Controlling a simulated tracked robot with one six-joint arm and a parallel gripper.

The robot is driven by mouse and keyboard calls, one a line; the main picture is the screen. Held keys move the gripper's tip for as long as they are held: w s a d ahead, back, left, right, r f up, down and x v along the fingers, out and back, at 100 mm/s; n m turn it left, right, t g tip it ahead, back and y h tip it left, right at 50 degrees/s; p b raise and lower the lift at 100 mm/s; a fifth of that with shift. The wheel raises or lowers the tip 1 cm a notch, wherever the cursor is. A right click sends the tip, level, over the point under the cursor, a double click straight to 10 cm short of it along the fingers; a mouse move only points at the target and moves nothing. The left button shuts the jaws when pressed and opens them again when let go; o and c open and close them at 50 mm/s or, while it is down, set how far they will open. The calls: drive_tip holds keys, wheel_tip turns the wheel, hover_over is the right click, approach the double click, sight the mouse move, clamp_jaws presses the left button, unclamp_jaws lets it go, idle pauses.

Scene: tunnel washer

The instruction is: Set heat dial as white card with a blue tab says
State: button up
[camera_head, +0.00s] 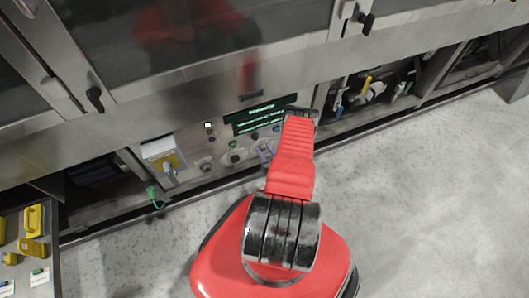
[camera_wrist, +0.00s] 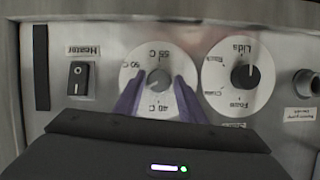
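The heat dial (camera_wrist: 133,82) is a white round plate with a small grey knob (camera_wrist: 158,79). I cannot tell surely which mark the knob points to. My gripper (camera_wrist: 160,80) has two purple fingers, apart, one on each side of the knob. Whether they touch it is unclear. In the head view my gripper (camera_head: 265,154) is at the control panel. A small white card (camera_head: 7,288) at the lower left seems to have a blue tab; its writing is unreadable.
Beside the heat dial are a black Heater switch (camera_wrist: 78,79) and a dial marked Lids (camera_wrist: 243,76). A green-lit display (camera_head: 262,116) sits above. A tray (camera_head: 54,265) holds yellow items (camera_head: 33,220) and a white card with a green tab (camera_head: 40,277). Floor at right is clear.

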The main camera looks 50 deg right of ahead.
drive_tip(key=c, duration=0.7)
drive_tip(key=shift+a, duration=0.15)
drive_tip(key=n+h, duration=0.1)
drive_tip(key=n+g+h, duration=0.1)
drive_tip(key=n, duration=0.2)
drive_tip(key=shift+w+a+f+n+h, duration=0.1)
drive_tip(key=shift+w+a+n+h, duration=0.2)
drive_tip(key=shift+h, duration=0.1)
drive_tip(key=n+h, duration=0.1)
drive_tip(key=n, duration=0.1)
drive_tip(key=n+h, duration=0.1)
drive_tip(key=n, duration=0.1)
drive_tip(key=shift+a+f+g, duration=0.15)
drive_tip(key=shift+g, duration=0.25)
drive_tip(key=shift+h, duration=0.3)
